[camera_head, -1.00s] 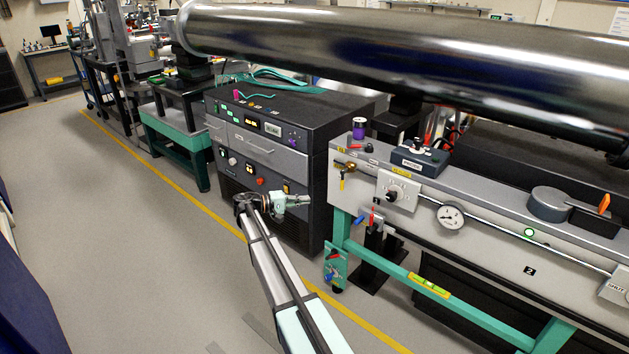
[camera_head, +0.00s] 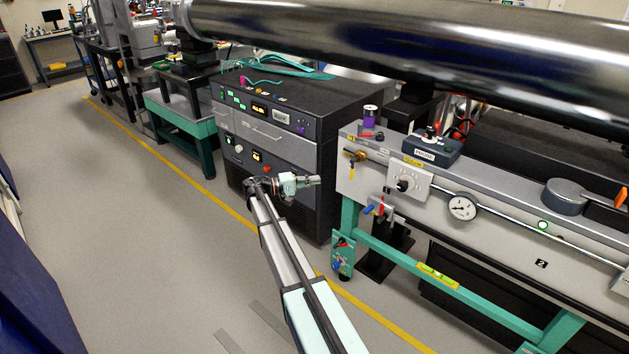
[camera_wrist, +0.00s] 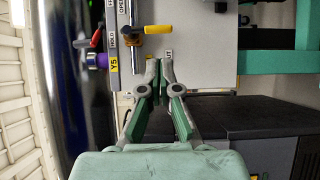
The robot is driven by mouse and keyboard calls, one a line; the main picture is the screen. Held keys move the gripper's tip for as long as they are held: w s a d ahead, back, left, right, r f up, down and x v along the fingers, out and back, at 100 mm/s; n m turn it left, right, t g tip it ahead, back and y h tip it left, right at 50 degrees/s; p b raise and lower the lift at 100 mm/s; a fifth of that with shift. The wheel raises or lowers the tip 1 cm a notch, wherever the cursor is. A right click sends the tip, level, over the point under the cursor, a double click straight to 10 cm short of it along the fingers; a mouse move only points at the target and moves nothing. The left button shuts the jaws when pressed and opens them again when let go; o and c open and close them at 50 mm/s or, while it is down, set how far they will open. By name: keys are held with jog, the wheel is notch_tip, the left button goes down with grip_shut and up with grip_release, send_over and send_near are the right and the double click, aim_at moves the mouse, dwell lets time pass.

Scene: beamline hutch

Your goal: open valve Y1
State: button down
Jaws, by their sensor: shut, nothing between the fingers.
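A brass valve with a yellow handle (camera_head: 351,172) sits at the left end of the grey bench panel, in the head view. In the wrist view its yellow handle (camera_wrist: 158,29) is just beyond my fingertips. A small yellow label, too small to read surely, is beside the fingertips. My gripper (camera_head: 317,180) is left of and slightly below the valve in the head view, with a gap between. In the wrist view my gripper (camera_wrist: 160,64) is shut and empty, its fingertips together.
A purple-topped item (camera_head: 370,116) stands on the bench top; a purple part beside a Y5 label (camera_wrist: 114,64) shows in the wrist view. Right of the valve are a dial plate (camera_head: 408,184) and a gauge (camera_head: 462,207). The black cabinet (camera_head: 330,130) stands behind my gripper.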

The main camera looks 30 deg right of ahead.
aim_at(352, 174)
jog(key=p+x, duration=0.1)
jog(key=x, duration=1)
